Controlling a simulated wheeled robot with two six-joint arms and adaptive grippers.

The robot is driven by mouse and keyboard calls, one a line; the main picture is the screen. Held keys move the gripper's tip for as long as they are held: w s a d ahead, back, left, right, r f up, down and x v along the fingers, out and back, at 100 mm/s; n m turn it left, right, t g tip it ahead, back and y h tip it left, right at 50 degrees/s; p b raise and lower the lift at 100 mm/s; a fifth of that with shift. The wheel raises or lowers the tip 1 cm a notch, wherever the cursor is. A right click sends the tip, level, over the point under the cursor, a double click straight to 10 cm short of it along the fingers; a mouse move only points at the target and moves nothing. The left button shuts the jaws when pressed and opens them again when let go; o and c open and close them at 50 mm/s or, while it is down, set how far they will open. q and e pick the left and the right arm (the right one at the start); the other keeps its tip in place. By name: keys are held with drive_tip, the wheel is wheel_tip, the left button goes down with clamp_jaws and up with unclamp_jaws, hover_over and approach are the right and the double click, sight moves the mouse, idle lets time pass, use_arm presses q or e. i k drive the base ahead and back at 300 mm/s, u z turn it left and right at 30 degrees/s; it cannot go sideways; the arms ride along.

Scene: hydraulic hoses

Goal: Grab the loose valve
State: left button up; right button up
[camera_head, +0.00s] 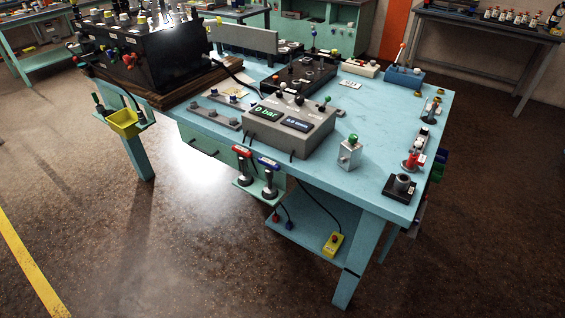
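A small silver block with a green knob (349,153) stands upright by itself on the light blue workbench (310,172), near its front edge and right of the grey gauge box. It looks like the loose valve, though I cannot be certain. Nothing touches it. Neither of my grippers is in view.
A grey box with displays (290,125) stands left of the block. A black round fitting on a square base (401,187) sits at the bench's right corner. Open floor lies in front.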

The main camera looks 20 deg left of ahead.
sight(348, 157)
drive_tip(key=z, duration=1.7)
drive_tip(key=i, duration=0.85)
